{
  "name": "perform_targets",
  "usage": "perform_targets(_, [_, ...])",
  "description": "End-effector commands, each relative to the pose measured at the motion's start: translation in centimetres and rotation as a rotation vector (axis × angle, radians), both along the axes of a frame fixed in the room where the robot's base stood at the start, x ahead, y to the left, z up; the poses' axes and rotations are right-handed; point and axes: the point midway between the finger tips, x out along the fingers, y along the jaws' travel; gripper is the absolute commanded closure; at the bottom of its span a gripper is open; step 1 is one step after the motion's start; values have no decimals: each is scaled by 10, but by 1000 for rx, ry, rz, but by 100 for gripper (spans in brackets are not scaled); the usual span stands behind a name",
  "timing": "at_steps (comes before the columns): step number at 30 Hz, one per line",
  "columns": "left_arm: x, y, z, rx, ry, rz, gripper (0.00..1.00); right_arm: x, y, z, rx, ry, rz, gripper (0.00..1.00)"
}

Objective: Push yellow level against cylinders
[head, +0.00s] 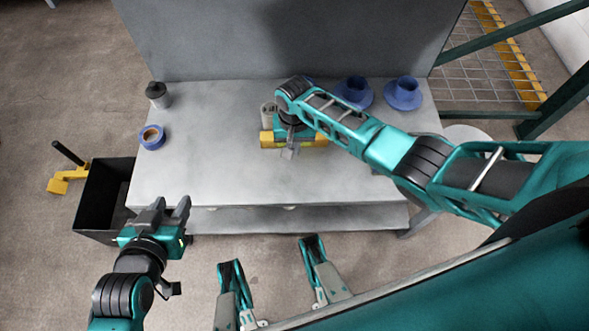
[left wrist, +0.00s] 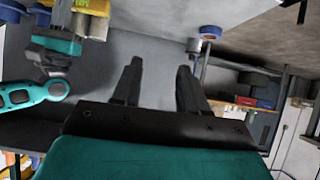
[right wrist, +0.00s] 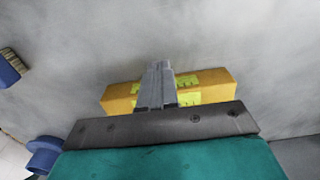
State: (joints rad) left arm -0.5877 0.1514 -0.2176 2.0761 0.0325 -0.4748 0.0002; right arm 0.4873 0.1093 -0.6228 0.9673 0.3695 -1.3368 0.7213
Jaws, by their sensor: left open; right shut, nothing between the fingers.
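The yellow level (head: 266,139) lies on the grey table (head: 220,180), partly covered by my right arm in the head view. It also shows in the right wrist view (right wrist: 119,98) as a yellow bar with green-yellow patches. A grey cylinder (head: 267,113) stands just behind its left end; whether they touch is unclear. My left gripper (head: 173,203) is open and empty near the table's front left corner.
A dark-topped container (head: 158,95) and a blue tape roll (head: 152,137) are on the left of the table. Two blue flanged parts (head: 352,97) (head: 404,95) stand at the back right. A black bin (head: 101,200) is off the left edge. The table's front middle is clear.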

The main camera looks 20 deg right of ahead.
Motion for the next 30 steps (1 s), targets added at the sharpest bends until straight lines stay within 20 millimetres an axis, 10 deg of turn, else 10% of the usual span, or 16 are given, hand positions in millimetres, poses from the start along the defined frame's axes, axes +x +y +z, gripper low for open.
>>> perform_targets(14, [-3,4,72,10,6,5,57,0,0,72,0,1,0,100])
perform_targets(30, [-9,7,60,13,25,16,57,0,0,70,0,0,0,100])
